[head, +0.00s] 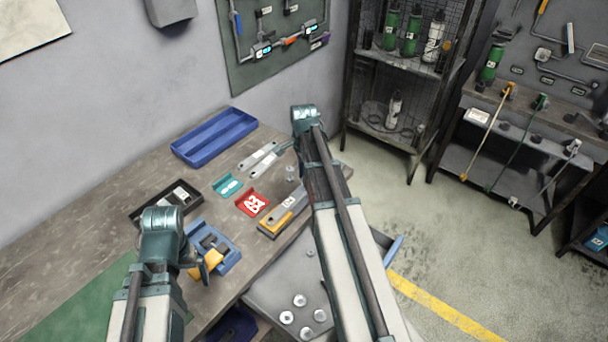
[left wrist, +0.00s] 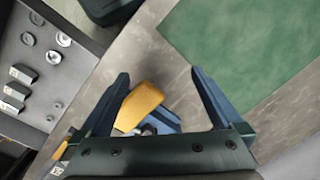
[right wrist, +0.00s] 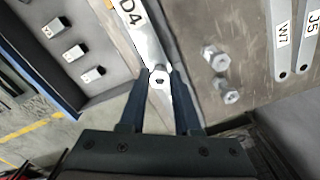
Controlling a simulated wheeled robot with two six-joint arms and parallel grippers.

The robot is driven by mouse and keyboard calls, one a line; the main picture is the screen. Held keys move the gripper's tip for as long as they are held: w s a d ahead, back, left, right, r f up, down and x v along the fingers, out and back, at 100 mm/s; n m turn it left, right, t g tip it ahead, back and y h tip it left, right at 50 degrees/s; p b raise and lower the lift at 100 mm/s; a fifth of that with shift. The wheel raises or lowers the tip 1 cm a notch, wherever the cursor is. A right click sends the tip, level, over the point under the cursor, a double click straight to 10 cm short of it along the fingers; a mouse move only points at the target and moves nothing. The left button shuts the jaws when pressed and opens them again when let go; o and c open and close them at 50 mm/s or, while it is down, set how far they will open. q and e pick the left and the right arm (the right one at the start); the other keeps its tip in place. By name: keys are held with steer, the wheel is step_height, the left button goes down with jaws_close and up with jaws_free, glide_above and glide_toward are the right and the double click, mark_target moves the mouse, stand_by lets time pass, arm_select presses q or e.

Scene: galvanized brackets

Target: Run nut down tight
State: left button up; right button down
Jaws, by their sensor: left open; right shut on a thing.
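The nut is at the near end of a grey bracket (right wrist: 150,38) marked D4. Whether threads are engaged cannot be seen. In the head view my right arm hides this gripper's fingertips. In the left wrist view my left gripper (left wrist: 160,73) is open and empty. A yellow-handled tool (left wrist: 140,105) lies beneath its fingers, in a blue holder (left wrist: 165,120). The tool's handle (head: 212,258) also shows in the head view.
Loose hex pieces (right wrist: 214,57) lie right of the bracket. Spare brackets (head: 259,155), a red bin (head: 266,212), a teal bin (head: 239,184) and a blue tray (head: 196,151) stand on the bench. An open drawer (head: 265,290) holds washers. A green mat (left wrist: 245,45) is clear.

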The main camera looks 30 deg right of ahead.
arm_select(q)
steer(key=shift+f+b, duration=0.8)
steer(key=shift+f, duration=0.1)
arm_select(e)
steer(key=shift+f, duration=0.85)
steer(key=m, duration=0.5)
steer(key=shift+m, duration=0.4)
steer(key=m, duration=0.6)
steer(key=shift+a, duration=0.1)
steer(key=c, duration=0.8)
jaws_free()
steer(key=shift+s, duration=0.1)
